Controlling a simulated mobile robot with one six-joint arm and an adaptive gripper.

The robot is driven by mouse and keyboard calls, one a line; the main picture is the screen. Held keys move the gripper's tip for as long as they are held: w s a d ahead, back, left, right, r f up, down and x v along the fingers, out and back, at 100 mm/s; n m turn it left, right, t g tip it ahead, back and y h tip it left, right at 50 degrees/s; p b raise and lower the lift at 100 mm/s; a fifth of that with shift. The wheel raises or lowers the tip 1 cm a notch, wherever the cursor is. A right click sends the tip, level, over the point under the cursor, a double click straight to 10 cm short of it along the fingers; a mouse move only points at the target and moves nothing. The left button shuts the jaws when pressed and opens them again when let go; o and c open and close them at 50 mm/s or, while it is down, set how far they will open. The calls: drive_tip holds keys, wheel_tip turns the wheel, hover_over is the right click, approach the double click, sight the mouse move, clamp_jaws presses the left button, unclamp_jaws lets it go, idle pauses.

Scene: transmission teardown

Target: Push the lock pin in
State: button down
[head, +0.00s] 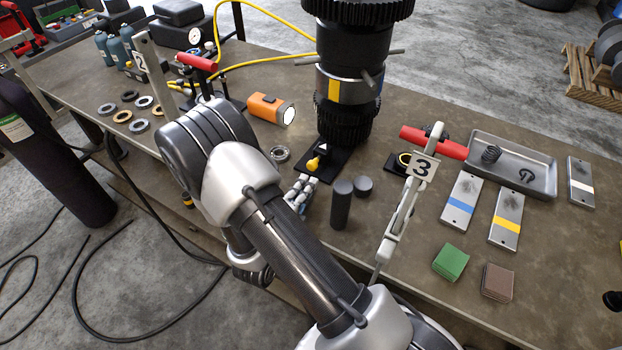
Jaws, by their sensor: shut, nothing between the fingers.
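The dark geared transmission stack (345,105) stands upright on a black base plate (327,172) near the middle of the bench. A small yellow-headed part (314,162), which looks like the lock pin, sits on the plate at the foot of the stack, beside a white arrow mark. My gripper (301,186) is shut and empty, just in front of the yellow part. I cannot tell whether the fingertips touch it. How deep the pin sits is too small to see.
A clamp labelled 3 (410,195) with a red handle rises further right. An orange flashlight (270,109) and a metal ring (280,154) lie to the left.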

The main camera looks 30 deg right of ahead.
sight(324, 158)
drive_tip(key=shift+x, duration=1.65)
drive_tip(key=shift+x, duration=1.55)
drive_tip(key=shift+s+d+r, duration=0.1)
drive_tip(key=shift+s, duration=0.05)
drive_tip(key=shift+s+a, duration=0.15)
drive_tip(key=shift+a, duration=0.15)
drive_tip(key=p+v, duration=0.2)
drive_tip(key=v, duration=1.1)
drive_tip(key=shift+s+a+p, duration=0.15)
drive_tip(key=shift+s+p, duration=0.05)
drive_tip(key=shift+p, duration=0.1)
